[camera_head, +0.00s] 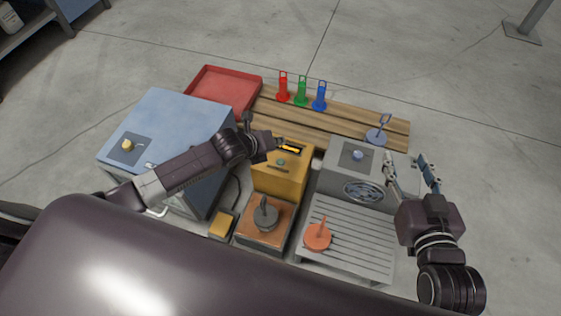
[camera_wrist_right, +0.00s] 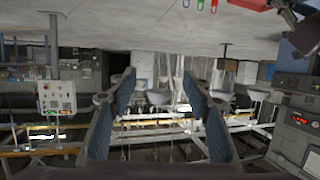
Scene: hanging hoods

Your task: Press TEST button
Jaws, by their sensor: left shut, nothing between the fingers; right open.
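A yellow box (camera_head: 280,178) stands in the middle of the head view. Its top has a dark panel with a lit yellow strip (camera_head: 291,149) and a small grey-green round button (camera_head: 281,161). I cannot read a TEST label on it. My left gripper (camera_head: 279,143) is shut and empty. Its tip is at the back edge of the yellow box's top, beside the dark panel; I cannot tell whether it touches. My right gripper (camera_head: 408,162) is open and empty above the right end of the grey fan unit; its spread fingers also show in the right wrist view (camera_wrist_right: 160,85).
A blue-grey cabinet (camera_head: 180,110) stands left, under my left arm. A red tray (camera_head: 222,90), red (camera_head: 283,87), green (camera_head: 301,92) and blue (camera_head: 319,97) hooked pieces are behind. The grey fan unit (camera_head: 340,180) and slatted plate (camera_head: 350,245) are right. A handled weight (camera_head: 265,215) stands in front.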

